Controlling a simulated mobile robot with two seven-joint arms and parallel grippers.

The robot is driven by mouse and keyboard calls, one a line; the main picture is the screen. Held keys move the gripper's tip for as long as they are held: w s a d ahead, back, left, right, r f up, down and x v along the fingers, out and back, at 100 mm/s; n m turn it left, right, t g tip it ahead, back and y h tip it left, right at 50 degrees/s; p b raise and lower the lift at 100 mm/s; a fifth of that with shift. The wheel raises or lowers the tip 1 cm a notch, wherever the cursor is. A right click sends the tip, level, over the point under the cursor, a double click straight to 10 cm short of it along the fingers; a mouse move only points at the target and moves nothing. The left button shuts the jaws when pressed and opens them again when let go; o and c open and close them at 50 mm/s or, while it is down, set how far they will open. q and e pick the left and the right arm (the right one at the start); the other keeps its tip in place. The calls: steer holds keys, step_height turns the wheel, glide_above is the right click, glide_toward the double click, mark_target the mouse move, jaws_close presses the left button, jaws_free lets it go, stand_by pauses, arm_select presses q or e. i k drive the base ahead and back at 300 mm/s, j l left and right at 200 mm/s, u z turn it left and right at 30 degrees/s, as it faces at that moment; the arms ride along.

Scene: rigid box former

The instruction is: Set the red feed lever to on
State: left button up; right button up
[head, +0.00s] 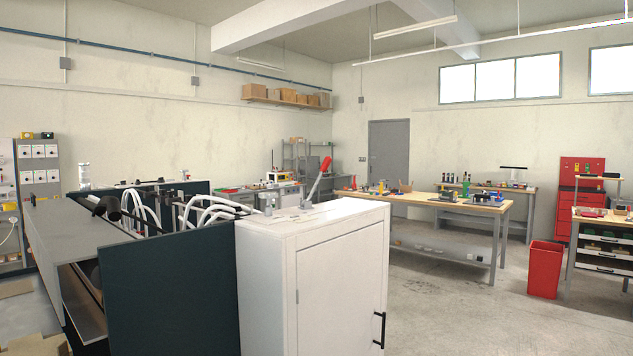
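The red feed lever (325,164) stands on top of a white cabinet (335,270) near the middle of the head view. It has a red grip at its upper end and a grey metal shaft (314,187). The shaft tilts up and to the right from a small base on the cabinet top. No on or off marking is legible from here. Neither of my grippers shows in this view.
The dark-panelled machine (180,295) with white hoses (215,208) adjoins the cabinet on the left. A workbench (440,203) with tools stands behind to the right. A red bin (545,269) stands on open concrete floor (470,315) at the right.

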mark_target(326, 164)
steer(key=i+l+u, duration=0.15)
steer(key=u, duration=0.85)
steer(key=i+l+u, duration=0.2)
steer(key=l+u, duration=0.2)
steer(key=l, duration=0.15)
steer(key=i+l+u, duration=0.35)
steer(key=l, duration=0.8)
steer(key=l+u, duration=0.15)
steer(key=l, duration=0.8)
steer(key=i, duration=0.05)
